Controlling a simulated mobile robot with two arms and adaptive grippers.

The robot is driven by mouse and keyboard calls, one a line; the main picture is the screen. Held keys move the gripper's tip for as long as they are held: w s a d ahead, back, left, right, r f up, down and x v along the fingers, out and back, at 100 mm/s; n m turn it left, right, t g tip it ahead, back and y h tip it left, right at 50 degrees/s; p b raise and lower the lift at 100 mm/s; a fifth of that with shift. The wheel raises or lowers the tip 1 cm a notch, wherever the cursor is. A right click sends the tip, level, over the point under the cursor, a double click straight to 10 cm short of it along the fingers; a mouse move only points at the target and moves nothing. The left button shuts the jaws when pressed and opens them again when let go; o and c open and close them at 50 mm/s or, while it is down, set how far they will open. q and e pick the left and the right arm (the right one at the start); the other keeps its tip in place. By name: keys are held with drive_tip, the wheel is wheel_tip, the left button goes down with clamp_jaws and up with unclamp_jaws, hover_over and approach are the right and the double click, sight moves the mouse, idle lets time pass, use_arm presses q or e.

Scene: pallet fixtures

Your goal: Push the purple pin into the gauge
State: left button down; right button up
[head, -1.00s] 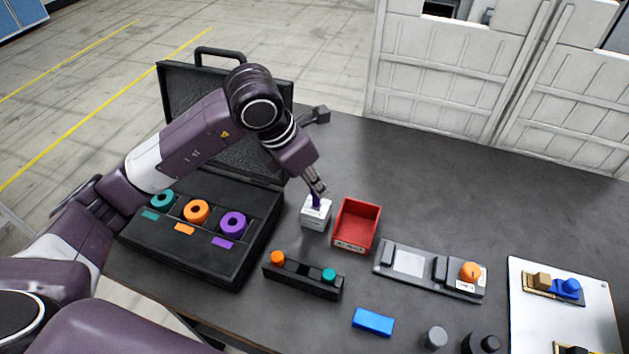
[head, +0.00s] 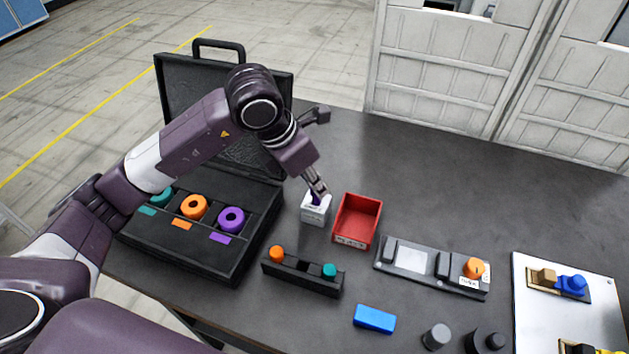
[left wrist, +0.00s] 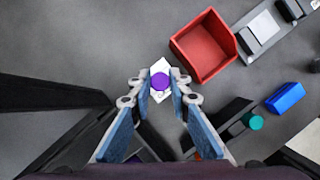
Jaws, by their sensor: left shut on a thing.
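The purple pin (head: 317,199) stands upright at the top of the white gauge block (head: 315,213). My left gripper (head: 318,192) is directly above the gauge, shut on the pin. In the left wrist view the round purple top of the pin (left wrist: 160,81) shows between the fingertips, with the white gauge (left wrist: 161,66) beneath it. How deep the pin sits in the gauge is hidden by the fingers. My right gripper is not in view.
A red bin (head: 357,221) stands just right of the gauge. An open black case (head: 205,245) with teal, orange and purple rings lies to the left. A black rack (head: 303,276) with orange and teal pins is in front. The table behind the gauge is clear.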

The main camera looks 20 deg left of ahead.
use_arm(q)
drive_tip(key=c, duration=1.3)
unclamp_jaws()
wheel_tip(320, 180, up, 9)
drive_tip(key=p, duration=0.4)
drive_tip(key=shift+p, duration=0.35)
